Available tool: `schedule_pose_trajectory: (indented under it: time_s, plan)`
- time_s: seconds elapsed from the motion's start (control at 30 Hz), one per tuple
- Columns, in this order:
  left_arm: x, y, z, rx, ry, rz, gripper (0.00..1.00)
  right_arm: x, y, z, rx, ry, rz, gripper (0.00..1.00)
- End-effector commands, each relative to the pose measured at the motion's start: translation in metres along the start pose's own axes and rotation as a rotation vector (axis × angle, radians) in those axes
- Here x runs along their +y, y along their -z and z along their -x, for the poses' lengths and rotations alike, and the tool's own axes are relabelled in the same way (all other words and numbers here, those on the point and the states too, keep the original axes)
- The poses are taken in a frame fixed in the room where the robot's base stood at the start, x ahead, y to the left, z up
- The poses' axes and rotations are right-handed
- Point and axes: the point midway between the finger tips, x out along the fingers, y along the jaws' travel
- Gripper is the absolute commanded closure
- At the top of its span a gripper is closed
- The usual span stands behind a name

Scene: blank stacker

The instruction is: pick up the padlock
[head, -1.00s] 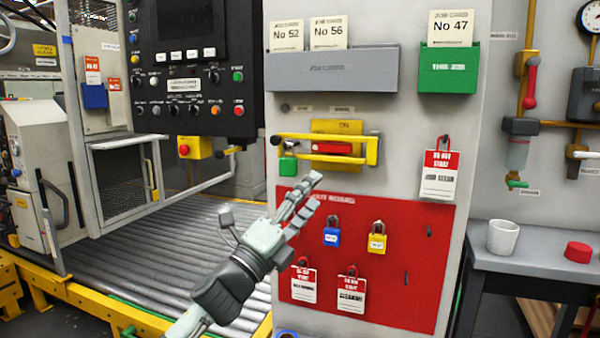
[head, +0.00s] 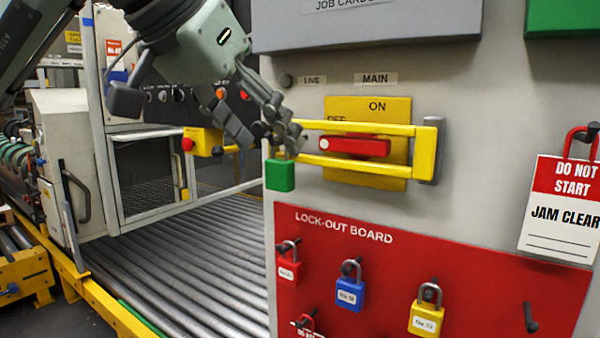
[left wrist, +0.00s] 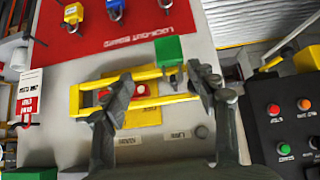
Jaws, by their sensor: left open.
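A green padlock (head: 280,175) hangs at the left end of the yellow barred guard (head: 436,150) in front of the red switch handle (head: 355,147). My left gripper (head: 284,138) comes down from the upper left, with its fingers just above the green padlock and overlapping its shackle area. In the left wrist view my left gripper (left wrist: 165,88) is open, its fingers spread in front of the bars. The green padlock (left wrist: 168,51) shows beyond the fingertips there. I cannot tell whether a finger touches it. My right gripper is not in view.
The red lock-out board (head: 450,260) below holds a red padlock (head: 289,271), a blue padlock (head: 350,292) and a yellow padlock (head: 425,318). A grey card box (head: 365,28) juts out above. A "do not start" tag (head: 560,210) hangs at right. A roller conveyor (head: 190,260) lies left.

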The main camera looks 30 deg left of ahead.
Motion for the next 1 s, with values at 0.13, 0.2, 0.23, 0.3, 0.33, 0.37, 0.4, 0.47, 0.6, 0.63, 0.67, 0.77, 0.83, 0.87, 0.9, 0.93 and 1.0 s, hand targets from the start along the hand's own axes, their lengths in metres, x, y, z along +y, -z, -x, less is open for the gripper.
schedule_pose_trajectory:
  time_s: [0.13,0.2,0.23,0.3,0.33,0.37,0.4,0.47,0.6,0.63,0.67,0.77,0.83,0.87,0.9,0.93,1.0]
  plan:
    - [-0.008,-0.001,-0.008,0.004,0.028,-0.011,0.41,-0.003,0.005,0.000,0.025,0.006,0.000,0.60]
    - [-0.008,-0.001,-0.017,0.004,0.027,-0.010,0.41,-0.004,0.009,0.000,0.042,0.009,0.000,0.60]
    - [-0.008,-0.001,-0.020,0.004,0.027,-0.010,0.41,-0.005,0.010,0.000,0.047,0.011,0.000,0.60]
    - [-0.009,0.000,-0.027,0.004,0.025,-0.010,0.41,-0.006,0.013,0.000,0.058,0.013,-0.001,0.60]
    - [-0.010,0.000,-0.031,0.003,0.025,-0.010,0.41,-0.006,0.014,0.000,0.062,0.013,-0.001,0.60]
    - [-0.011,0.000,-0.035,0.004,0.025,-0.010,0.41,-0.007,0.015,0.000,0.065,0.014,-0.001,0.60]
    - [-0.013,0.000,-0.041,0.003,0.026,-0.010,0.41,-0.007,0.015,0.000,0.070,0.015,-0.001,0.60]
    - [-0.016,0.000,-0.051,0.003,0.025,-0.008,0.41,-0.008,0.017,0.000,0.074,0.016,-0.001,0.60]
    - [-0.016,0.000,-0.069,0.004,0.021,-0.009,0.41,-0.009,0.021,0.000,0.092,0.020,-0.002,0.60]
    - [-0.016,0.001,-0.071,0.005,0.022,-0.009,0.41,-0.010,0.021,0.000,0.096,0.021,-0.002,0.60]
    - [-0.016,0.001,-0.072,0.005,0.022,-0.008,0.41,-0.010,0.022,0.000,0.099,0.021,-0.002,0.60]
    - [-0.016,0.001,-0.074,0.005,0.021,-0.008,0.41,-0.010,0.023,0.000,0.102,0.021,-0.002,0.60]
    - [-0.016,0.001,-0.074,0.005,0.021,-0.008,0.41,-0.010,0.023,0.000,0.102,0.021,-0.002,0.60]
    - [-0.016,0.001,-0.074,0.005,0.021,-0.008,0.41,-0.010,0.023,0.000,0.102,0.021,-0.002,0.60]
    - [-0.016,0.001,-0.074,0.005,0.021,-0.008,0.41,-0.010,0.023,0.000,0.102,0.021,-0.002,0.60]
    - [-0.016,0.001,-0.074,0.005,0.021,-0.008,0.44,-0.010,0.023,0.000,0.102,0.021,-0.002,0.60]
    - [-0.016,0.001,-0.074,0.005,0.020,-0.008,0.53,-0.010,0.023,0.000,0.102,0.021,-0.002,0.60]
